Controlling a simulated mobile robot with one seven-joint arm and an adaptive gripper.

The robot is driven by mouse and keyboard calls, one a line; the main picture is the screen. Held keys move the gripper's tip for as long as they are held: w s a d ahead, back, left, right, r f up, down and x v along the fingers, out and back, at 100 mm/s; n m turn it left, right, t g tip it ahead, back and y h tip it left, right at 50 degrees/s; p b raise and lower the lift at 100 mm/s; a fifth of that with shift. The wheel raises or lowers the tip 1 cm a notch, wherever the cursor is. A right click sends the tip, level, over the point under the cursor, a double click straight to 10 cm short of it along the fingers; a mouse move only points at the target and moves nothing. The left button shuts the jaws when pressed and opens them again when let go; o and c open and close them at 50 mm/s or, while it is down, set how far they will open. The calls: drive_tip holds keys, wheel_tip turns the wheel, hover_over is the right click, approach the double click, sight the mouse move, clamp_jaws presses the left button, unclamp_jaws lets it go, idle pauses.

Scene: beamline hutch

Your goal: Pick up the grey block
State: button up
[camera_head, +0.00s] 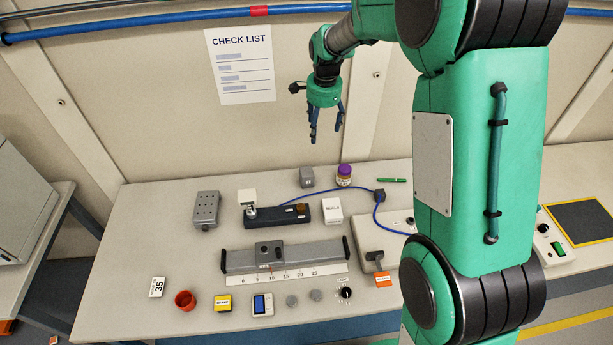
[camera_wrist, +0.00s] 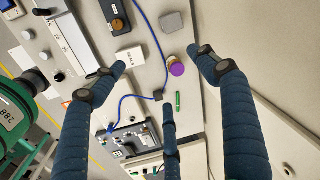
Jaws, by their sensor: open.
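The grey block (camera_head: 307,176) is a small cube with rounded edges. It stands at the back of the table, left of a jar with a purple lid. In the wrist view the block (camera_wrist: 172,22) lies near the top edge, beyond the fingertips. My gripper (camera_head: 326,134) hangs above the back of the table, higher than the block and slightly to its right. Its blue fingers point down, spread apart with nothing between them. They also show spread in the wrist view (camera_wrist: 158,85).
The purple-lidded jar (camera_head: 344,175) stands close right of the block, with a green stick (camera_head: 392,180) beyond. A blue cable (camera_head: 377,215) runs across the table. A white box (camera_head: 332,210) and black device (camera_head: 275,216) stand in front. The wall is close behind.

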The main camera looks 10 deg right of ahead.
drive_tip(key=w+a+f+m+p, duration=0.1)
drive_tip(key=w+a+f+m, duration=0.1)
drive_tip(key=w+f, duration=0.45)
drive_tip(key=m+g+p, duration=0.1)
drive_tip(key=m, duration=0.2)
hover_over(307, 171)
wheel_tip(307, 171, down, 13)
drive_tip(key=shift+f, duration=0.15)
drive_tip(key=shift+f, duration=4.3)
drive_tip(key=shift+f, duration=2.55)
drive_tip(key=shift+c, duration=0.2)
